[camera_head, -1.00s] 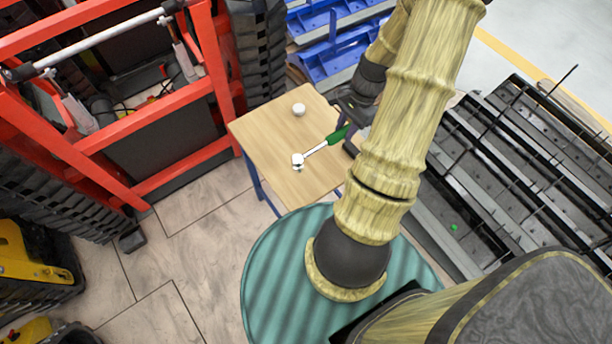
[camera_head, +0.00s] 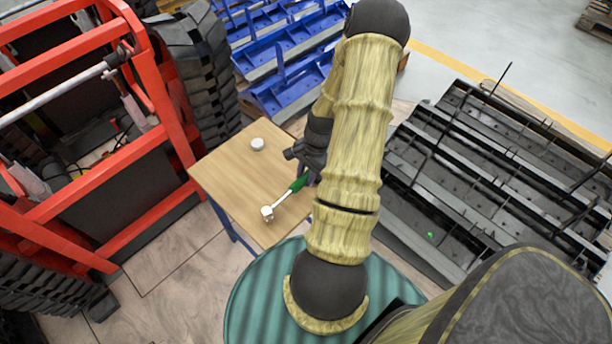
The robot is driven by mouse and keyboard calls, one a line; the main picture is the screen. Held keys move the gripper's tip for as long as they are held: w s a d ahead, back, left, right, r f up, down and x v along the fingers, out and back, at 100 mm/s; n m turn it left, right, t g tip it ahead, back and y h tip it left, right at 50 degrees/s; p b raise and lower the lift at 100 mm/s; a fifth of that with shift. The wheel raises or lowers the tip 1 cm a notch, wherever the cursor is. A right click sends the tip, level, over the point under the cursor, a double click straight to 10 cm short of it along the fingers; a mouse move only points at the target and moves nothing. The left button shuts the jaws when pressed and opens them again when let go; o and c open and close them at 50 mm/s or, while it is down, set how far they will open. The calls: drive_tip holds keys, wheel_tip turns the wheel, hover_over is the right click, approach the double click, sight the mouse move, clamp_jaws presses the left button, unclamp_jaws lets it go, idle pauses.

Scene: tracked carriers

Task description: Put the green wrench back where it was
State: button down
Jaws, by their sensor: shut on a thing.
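The wrench with a green handle (camera_head: 299,183) and a silver head (camera_head: 267,211) shows over the right, near part of a small wooden table (camera_head: 225,180). The head points to the lower left. My gripper (camera_head: 308,180) is at the handle end and shut on it; its fingers are mostly hidden behind my arm. I cannot tell whether the head touches the tabletop or hangs just above it.
A white round object (camera_head: 257,144) stands on the table's far part. A red frame (camera_head: 150,150) is at left, blue carriers (camera_head: 290,90) behind. Black racks (camera_head: 450,170) with upright rods fill the right, with a small green spot (camera_head: 430,235). A teal round surface (camera_head: 262,305) is in front.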

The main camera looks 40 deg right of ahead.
drive_tip(key=shift+f, duration=0.25)
drive_tip(key=c, duration=1.1)
unclamp_jaws()
drive_tip(key=shift+c, duration=0.2)
drive_tip(key=shift+r, duration=0.1)
drive_tip(key=p+v, duration=0.1)
drive_tip(key=v, duration=1.1)
drive_tip(key=shift+p, duration=0.35)
